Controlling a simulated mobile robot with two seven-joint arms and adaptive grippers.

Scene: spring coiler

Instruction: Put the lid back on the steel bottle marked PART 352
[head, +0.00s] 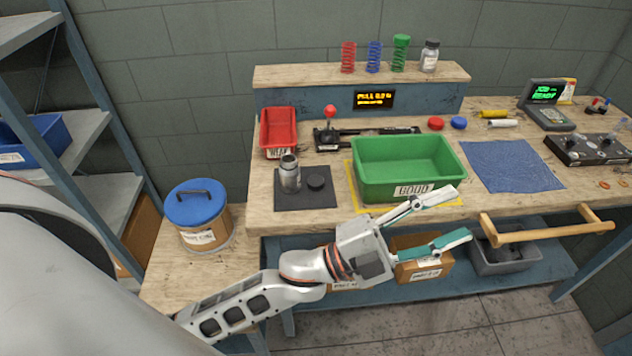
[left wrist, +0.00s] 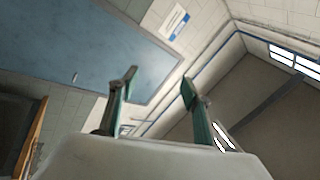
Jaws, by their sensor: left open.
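An open steel bottle (head: 290,178) stands upright on a dark mat (head: 292,205) at the left front of the bench. Its marking is too small to read. A dark round lid (head: 316,183) lies on the mat just right of the bottle, apart from it. My left gripper (head: 461,213) is open and empty, its fingers pointing right, in front of the bench edge and well right of the bottle and lid. In the left wrist view its two fingers (left wrist: 157,88) are spread with nothing between them. My right gripper is not in view.
A green bin (head: 408,170) stands right of the mat, a red tray (head: 279,132) behind it. A lever device (head: 330,128) sits behind the lid. A small capped bottle (head: 430,56) stands on the back ledge. A wooden bar (head: 545,232) juts out at front right.

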